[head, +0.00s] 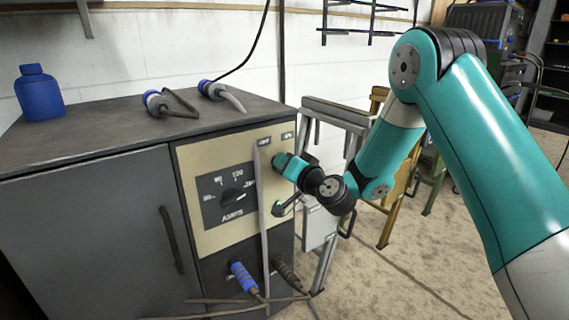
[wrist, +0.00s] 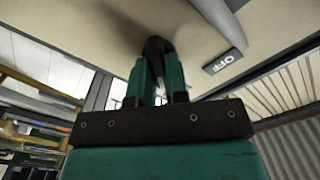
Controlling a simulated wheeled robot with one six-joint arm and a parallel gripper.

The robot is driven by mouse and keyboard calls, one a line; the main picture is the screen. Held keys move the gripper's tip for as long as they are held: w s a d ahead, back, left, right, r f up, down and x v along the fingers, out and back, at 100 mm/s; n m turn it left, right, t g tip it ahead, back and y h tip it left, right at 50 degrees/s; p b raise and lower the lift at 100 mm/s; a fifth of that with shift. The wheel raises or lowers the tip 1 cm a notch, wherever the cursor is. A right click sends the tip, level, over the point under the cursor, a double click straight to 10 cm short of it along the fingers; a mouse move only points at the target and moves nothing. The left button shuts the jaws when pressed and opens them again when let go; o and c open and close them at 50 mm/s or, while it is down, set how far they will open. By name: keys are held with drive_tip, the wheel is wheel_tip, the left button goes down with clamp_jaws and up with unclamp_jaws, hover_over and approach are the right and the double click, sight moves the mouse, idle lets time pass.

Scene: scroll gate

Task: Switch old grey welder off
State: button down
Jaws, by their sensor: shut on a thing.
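The welder is a grey cabinet (head: 95,225) with a beige front panel (head: 215,155) and a black AMPS dial (head: 233,196). Two small dark labels (head: 287,136) are at the panel's top right; their words are too small to read in the head view. In the wrist view an OFF label (wrist: 222,62) is on the beige panel, to the right of the fingers. My gripper (head: 279,162) is at the panel's right side, below the labels. In the wrist view my gripper (wrist: 157,68) is shut on a dark switch lever (wrist: 153,46). The lever's full position is partly hidden by the fingers.
A pale vertical bar (head: 261,215) crosses the panel just left of my gripper. A blue bottle (head: 39,93) and two blue-ended plugs (head: 156,103) stand or lie on top. A blue cable plug (head: 243,277) is low on the front. Metal stands (head: 335,112) are close on the right.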

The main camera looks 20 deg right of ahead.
drive_tip(key=shift+n+b, duration=0.3)
drive_tip(key=shift+b, duration=0.15)
drive_tip(key=n+b, duration=1)
drive_tip(key=b, duration=0.1)
drive_tip(key=n+b, duration=0.5)
drive_tip(key=b, duration=0.1)
drive_tip(key=shift+s+a, duration=0.15)
drive_tip(key=shift+a, duration=0.2)
drive_tip(key=shift+n+b, duration=0.3)
drive_tip(key=shift+b, duration=0.15)
drive_tip(key=c, duration=1.1)
unclamp_jaws()
